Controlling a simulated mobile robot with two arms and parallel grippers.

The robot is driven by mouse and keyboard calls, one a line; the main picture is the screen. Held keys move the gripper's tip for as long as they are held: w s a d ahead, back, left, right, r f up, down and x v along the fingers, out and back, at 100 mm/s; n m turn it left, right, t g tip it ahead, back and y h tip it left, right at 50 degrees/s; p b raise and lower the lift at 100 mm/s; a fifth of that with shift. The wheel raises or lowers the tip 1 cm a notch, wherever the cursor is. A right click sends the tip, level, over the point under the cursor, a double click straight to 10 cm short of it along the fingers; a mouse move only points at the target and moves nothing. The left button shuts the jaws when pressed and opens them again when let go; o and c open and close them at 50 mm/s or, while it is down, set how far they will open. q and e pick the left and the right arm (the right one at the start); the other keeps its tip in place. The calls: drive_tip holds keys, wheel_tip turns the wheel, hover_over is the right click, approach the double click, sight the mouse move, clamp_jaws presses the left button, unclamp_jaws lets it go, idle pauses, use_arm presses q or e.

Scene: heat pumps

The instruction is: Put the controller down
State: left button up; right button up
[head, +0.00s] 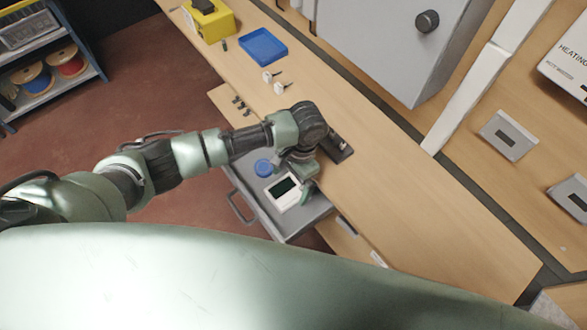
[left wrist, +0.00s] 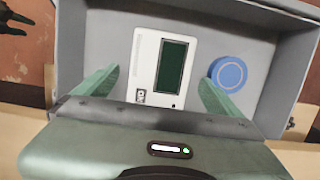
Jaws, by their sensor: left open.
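The controller (head: 284,193) is a white box with a dark screen. It lies in an open grey drawer (head: 293,222) under the workbench, and the left wrist view shows it face up (left wrist: 146,75) on the drawer floor. My left gripper (head: 303,180) is over the drawer at the controller. In the left wrist view its two green fingers (left wrist: 158,80) are spread, one on each side of the controller, with gaps between. Whether the fingertips reach the drawer floor I cannot tell. My right gripper is not in view.
A blue round object (head: 263,167) lies in the drawer beside the controller; it also shows near the right finger (left wrist: 228,73). The drawer walls stand close around. On the bench (head: 420,215) are a blue tray (head: 262,47), a yellow box (head: 209,22) and small parts.

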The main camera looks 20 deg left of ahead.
sight(297, 183)
use_arm(q)
wheel_tip(297, 183, up, 10)
drive_tip(key=w+d+b, duration=0.1)
drive_tip(key=b, duration=0.1)
drive_tip(key=shift+w+d+r, duration=0.15)
drive_tip(key=shift+w+r, duration=0.05)
drive_tip(key=shift+w, duration=0.2)
